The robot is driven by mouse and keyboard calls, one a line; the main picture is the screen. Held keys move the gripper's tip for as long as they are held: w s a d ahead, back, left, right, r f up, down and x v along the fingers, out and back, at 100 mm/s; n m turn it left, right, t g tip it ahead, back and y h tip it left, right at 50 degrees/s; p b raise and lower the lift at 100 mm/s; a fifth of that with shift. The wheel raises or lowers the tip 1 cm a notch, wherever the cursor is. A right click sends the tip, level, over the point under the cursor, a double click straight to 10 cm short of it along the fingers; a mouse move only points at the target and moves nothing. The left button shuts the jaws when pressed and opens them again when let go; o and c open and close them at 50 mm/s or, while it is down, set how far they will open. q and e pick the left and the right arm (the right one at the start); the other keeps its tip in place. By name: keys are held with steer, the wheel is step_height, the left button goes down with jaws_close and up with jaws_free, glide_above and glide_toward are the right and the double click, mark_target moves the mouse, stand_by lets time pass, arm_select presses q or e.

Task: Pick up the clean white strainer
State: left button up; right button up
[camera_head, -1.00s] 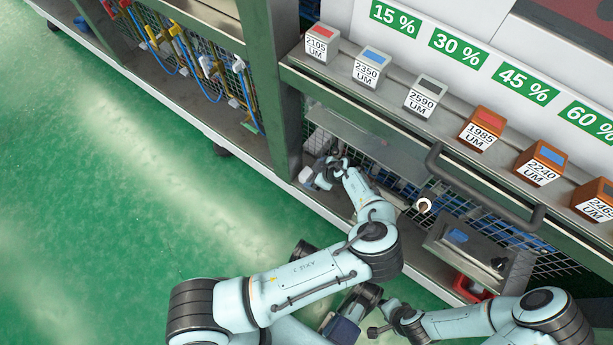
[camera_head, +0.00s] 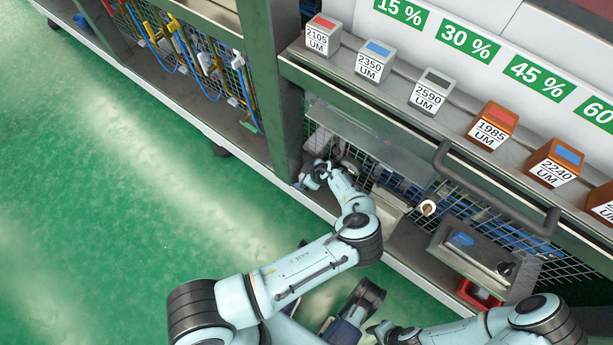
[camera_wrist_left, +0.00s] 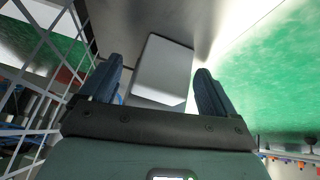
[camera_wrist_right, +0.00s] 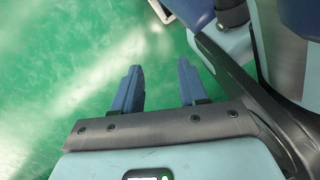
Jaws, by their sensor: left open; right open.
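A plain white block-like piece (camera_wrist_left: 162,70), which I take to be the white strainer, lies on the grey lower shelf in the left wrist view. It appears between and beyond the two dark blue fingers of my left gripper (camera_wrist_left: 157,92), which is open. I cannot tell whether the fingers touch it. In the head view my left gripper (camera_head: 312,178) is low at the shelf, beside the green post, and mostly hides the piece. My right gripper (camera_wrist_right: 158,85) is open and empty above the green floor, away from the shelf.
A green post (camera_head: 270,90) stands left of my left gripper. A wire mesh (camera_wrist_left: 42,85) runs close to its left finger. A dark handle bar (camera_head: 495,195) crosses in front of the shelf. Labelled blocks (camera_head: 430,92) line the upper ledge. The green floor (camera_head: 110,220) is clear.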

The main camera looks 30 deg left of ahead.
arm_select(q)
steer(key=c, duration=1.2)
steer(key=shift+r, duration=0.2)
